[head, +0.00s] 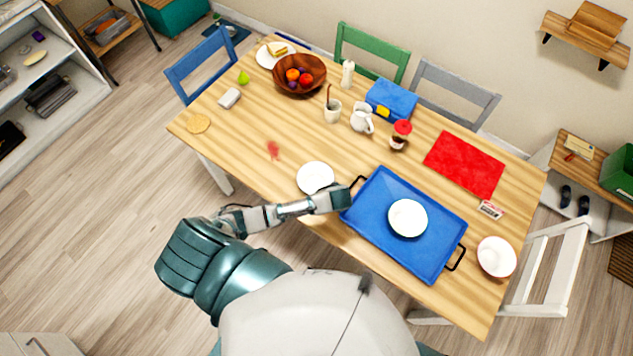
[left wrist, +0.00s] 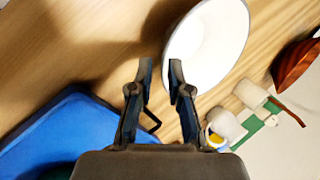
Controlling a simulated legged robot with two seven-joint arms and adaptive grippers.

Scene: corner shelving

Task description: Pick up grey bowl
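No bowl looks clearly grey; the bowls in view look white or off-white. One pale bowl (head: 315,177) sits on the table left of the blue tray, just beyond my left gripper (head: 343,197). It also shows large in the left wrist view (left wrist: 210,45). There my left gripper (left wrist: 160,68) is open, and the bowl's near rim shows between its fingertips and behind the right one. I cannot tell whether they touch. Another pale bowl (head: 407,218) stands on the blue tray, and a third (head: 496,257) at the table's right end. My right gripper is not in view.
The blue tray (head: 376,249) with black handles lies close right of my left gripper. A white jug (head: 362,118), a cup (head: 333,111), a red-lidded jar (head: 401,134) and a wooden fruit bowl (head: 299,74) stand farther back. Table left of the near bowl is mostly clear.

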